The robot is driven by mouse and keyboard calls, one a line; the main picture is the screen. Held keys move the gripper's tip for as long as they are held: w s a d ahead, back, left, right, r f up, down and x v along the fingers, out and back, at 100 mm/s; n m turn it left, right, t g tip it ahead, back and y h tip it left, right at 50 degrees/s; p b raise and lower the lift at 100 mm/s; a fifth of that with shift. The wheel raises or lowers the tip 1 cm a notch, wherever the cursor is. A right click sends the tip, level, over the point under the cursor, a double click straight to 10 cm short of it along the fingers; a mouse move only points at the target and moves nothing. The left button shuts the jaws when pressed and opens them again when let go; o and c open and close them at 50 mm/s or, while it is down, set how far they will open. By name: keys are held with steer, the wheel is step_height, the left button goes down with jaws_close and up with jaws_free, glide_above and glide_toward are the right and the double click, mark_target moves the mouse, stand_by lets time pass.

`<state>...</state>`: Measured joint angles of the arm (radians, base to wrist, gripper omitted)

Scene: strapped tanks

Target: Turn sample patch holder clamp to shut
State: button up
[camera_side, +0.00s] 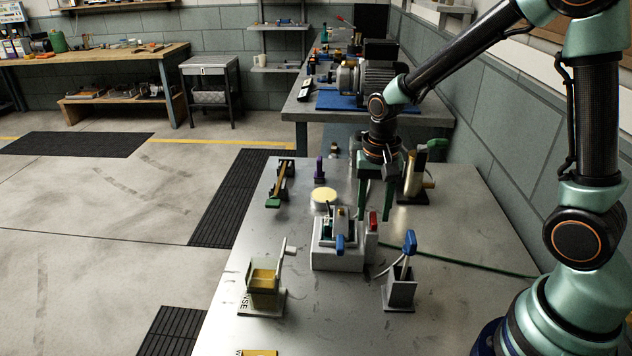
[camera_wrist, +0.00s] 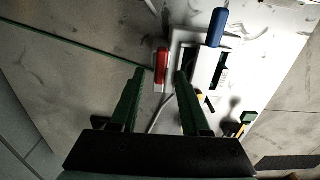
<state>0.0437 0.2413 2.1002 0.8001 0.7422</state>
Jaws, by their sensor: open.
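A pale grey block fixture (camera_side: 338,258) stands mid-table with a metal clamp mechanism and a blue-handled lever (camera_side: 340,245). A red handle (camera_side: 373,222) stands upright at its right side; which part is the sample patch holder clamp is not certain. My gripper (camera_side: 373,205) points down over the red handle, its green fingers apart. In the wrist view, the red handle (camera_wrist: 162,60) lies between and just beyond the fingertips (camera_wrist: 160,75), with no clear contact. The blue lever (camera_wrist: 216,28) and block (camera_wrist: 186,58) are to the right of it.
A yellow-padded holder (camera_side: 265,285) stands front left, and a grey bracket with a blue lever (camera_side: 400,290) front right. A gold cylinder (camera_side: 417,178) stands close right of my gripper. A round cream disc (camera_side: 323,196) lies behind the block. A green cable crosses the right side.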

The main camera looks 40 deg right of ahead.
steer(key=shift+f, duration=0.4)
jaws_close()
